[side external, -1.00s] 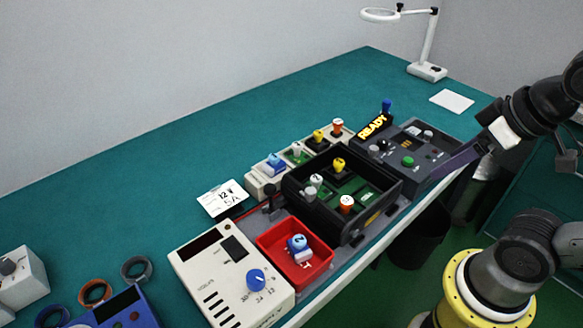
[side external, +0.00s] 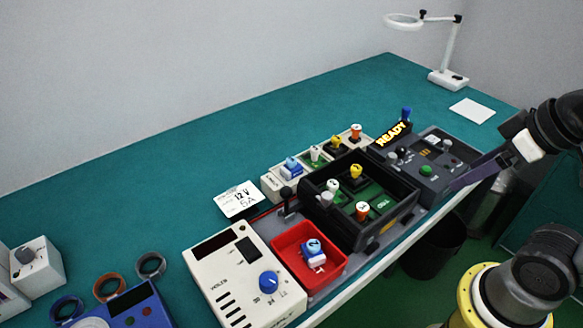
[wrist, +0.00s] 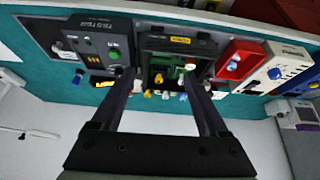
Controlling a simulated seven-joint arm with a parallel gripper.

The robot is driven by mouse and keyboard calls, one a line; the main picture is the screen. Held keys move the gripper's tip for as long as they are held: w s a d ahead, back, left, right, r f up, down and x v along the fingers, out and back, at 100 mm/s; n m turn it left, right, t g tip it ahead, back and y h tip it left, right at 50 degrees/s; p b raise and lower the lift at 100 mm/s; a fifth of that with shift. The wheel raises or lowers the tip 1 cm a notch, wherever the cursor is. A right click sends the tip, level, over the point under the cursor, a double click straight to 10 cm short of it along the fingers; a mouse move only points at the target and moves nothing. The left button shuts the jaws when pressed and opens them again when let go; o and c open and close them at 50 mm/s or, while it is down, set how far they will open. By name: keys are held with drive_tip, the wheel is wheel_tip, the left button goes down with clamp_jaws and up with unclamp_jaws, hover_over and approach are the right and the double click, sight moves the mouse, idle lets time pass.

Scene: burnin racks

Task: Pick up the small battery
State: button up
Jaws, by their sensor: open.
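No object is clearly marked as the small battery. A small white block with a blue top (side external: 313,253) sits in a red tray (side external: 283,245); it also shows in the wrist view (wrist: 232,65). A similar blue-and-white block (side external: 291,167) sits on the back row of modules. A black open box (side external: 345,229) holds several knobbed pieces, with white, yellow (side external: 356,171) and orange (side external: 362,209) tops. My gripper (wrist: 160,75) is open and empty, its fingers apart. In the side view it is at the right, by the dark tester, away from the red tray.
The dark tester (side external: 428,180) has a lit READY sign (side external: 394,134). A beige meter box (side external: 225,278) with a blue dial stands left of the red tray. A 12 V 5A card (side external: 239,199) lies behind it. A magnifier lamp (side external: 447,79) stands at the back.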

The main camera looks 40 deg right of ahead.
drive_tip(key=w+a+r+n+g, duration=0.2)
drive_tip(key=w+a+r+n, duration=0.1)
drive_tip(key=w+r+n, duration=1.15)
drive_tip(key=n+g, duration=0.3)
drive_tip(key=g, duration=0.1)
hover_over(291, 159)
wheel_tip(291, 159, down, 16)
drive_tip(key=r, duration=0.1)
wheel_tip(291, 159, down, 8)
drive_tip(key=shift+a+f, duration=0.1)
drive_tip(key=shift+f, duration=3.1)
clamp_jaws()
